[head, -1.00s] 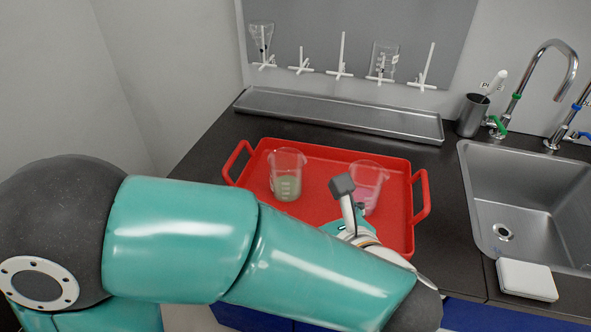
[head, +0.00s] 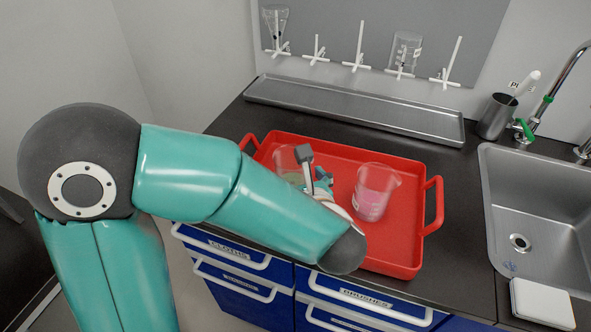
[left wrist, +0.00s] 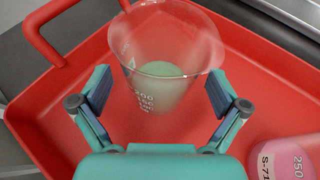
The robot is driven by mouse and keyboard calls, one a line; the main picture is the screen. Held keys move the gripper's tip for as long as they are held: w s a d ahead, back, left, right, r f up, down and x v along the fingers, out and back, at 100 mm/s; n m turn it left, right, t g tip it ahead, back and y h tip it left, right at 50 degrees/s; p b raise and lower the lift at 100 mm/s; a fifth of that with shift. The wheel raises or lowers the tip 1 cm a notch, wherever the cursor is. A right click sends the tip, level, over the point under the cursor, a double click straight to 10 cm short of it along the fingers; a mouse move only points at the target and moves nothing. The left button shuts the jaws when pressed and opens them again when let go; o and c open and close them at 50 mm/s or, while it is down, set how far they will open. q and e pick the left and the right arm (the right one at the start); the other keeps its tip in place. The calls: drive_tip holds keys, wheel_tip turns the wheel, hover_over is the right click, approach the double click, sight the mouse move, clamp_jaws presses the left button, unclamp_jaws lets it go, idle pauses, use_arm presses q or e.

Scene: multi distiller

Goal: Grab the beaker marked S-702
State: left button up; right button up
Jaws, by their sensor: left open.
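A glass beaker with pale green liquid (head: 286,160) stands in the red tray, partly hidden by my left arm in the head view. In the left wrist view the green-liquid beaker (left wrist: 160,88) stands just ahead between my open fingers, with only graduation figures readable on it. A second beaker with pink liquid (head: 376,190) stands to its right. In the left wrist view the pink-liquid beaker (left wrist: 286,158) shows a cut-off label that seems to begin "S-71". My left gripper (head: 322,178) is open and empty at the green-liquid beaker. My right gripper is out of view.
The red tray (head: 408,225) lies on the dark counter, with raised walls and end handles. A steel trough (head: 355,108) and a peg rack with glassware (head: 358,48) are behind. A sink (head: 540,200) is at right, with a grey cup (head: 497,116) near it.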

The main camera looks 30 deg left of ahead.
use_arm(q)
drive_tip(key=shift+x, duration=0.8)
drive_tip(key=shift+d, duration=0.1)
drive_tip(key=shift+c, duration=0.5)
drive_tip(key=c, duration=1.3)
drive_tip(key=shift+o, duration=0.2)
drive_tip(key=shift+r, duration=0.25)
